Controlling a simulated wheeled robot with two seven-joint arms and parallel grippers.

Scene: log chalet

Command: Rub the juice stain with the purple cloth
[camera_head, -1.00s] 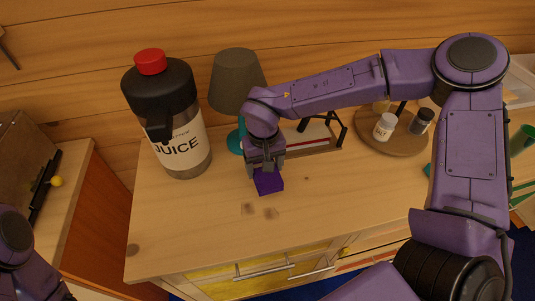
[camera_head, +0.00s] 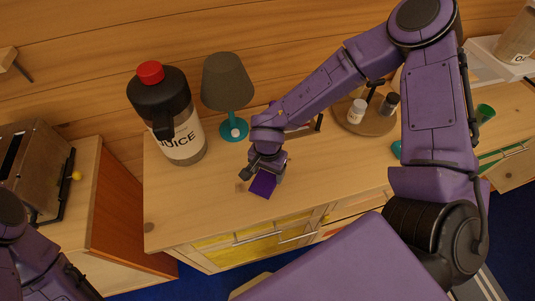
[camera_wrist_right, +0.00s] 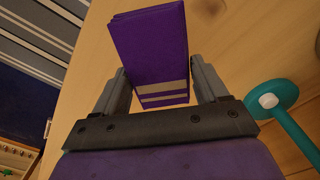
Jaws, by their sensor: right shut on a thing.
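The purple cloth (camera_head: 262,185) is a folded block with a pale stripe, seen large in the right wrist view (camera_wrist_right: 150,45). My right gripper (camera_head: 266,172) is shut on it, with a finger on each side, low over the wooden cabinet top (camera_head: 205,205). A small brownish mark (camera_head: 240,187), perhaps the juice stain or a wood knot, shows just left of the cloth. I cannot tell whether the cloth touches the wood; the surface under it is hidden. Only part of my left arm shows at the lower left; its gripper is out of view.
A large juice jug (camera_head: 183,140) with a red cap stands at the back left. A lamp (camera_head: 226,82) with a teal base stands behind my gripper. A round wooden stand (camera_head: 365,125) holds shakers to the right. The cabinet top's front left is clear.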

